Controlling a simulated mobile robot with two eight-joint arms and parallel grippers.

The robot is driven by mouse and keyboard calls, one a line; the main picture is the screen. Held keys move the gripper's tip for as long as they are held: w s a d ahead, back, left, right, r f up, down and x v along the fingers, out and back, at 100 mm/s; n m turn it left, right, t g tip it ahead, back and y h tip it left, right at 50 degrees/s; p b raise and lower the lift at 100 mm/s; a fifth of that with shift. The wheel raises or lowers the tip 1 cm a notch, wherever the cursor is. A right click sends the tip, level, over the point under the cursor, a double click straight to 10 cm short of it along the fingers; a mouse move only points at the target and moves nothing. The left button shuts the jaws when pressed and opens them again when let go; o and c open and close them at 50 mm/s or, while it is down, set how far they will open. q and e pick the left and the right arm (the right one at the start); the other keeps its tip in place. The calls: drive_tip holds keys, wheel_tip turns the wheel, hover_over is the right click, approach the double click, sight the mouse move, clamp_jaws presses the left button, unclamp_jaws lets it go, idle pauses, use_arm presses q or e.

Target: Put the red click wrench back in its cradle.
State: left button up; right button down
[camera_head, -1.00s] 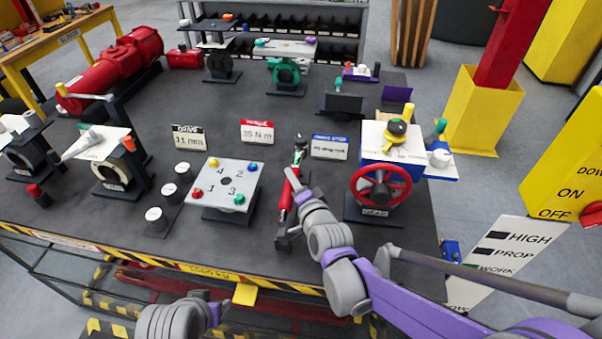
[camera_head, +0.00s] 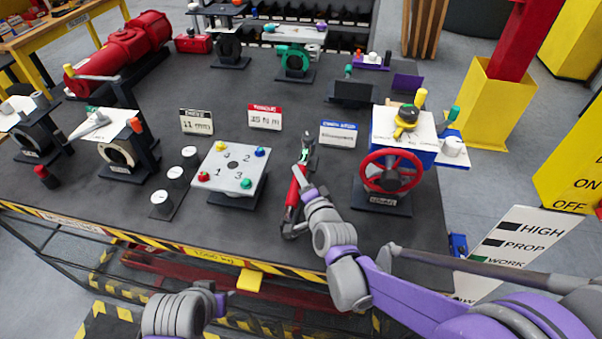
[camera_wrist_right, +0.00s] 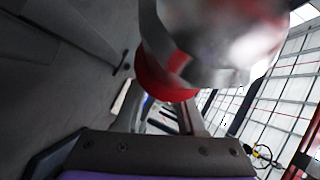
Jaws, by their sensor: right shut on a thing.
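The red click wrench (camera_head: 293,193) is at the front middle of the dark bench top, to the right of the numbered plate. My right gripper (camera_head: 303,188) reaches it from the right and is shut on it. Dark and grey parts show at the wrench's far end (camera_head: 308,145) and near end (camera_head: 293,229); I cannot tell which belong to the cradle, or whether the wrench touches it. In the right wrist view a blurred silvery and red round part (camera_wrist_right: 205,45) fills the top. My left arm shows at the bottom edge, but its fingers are not visible.
The numbered plate (camera_head: 228,170) with coloured knobs stands left of the wrench. The red handwheel (camera_head: 390,171) stands close on the right. Small label signs, 35 N m (camera_head: 265,117) and a blue-topped one (camera_head: 338,134), stand behind. The striped bench edge (camera_head: 215,262) runs in front.

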drive_tip(key=shift+f, duration=0.65)
drive_tip(key=shift+b, duration=0.45)
idle(1.4)
drive_tip(key=shift+f+b, duration=0.3)
drive_tip(key=shift+f, duration=0.85)
drive_tip(key=shift+c, duration=2.2)
unclamp_jaws()
drive_tip(key=v, duration=1.1)
drive_tip(key=shift+p, duration=0.3)
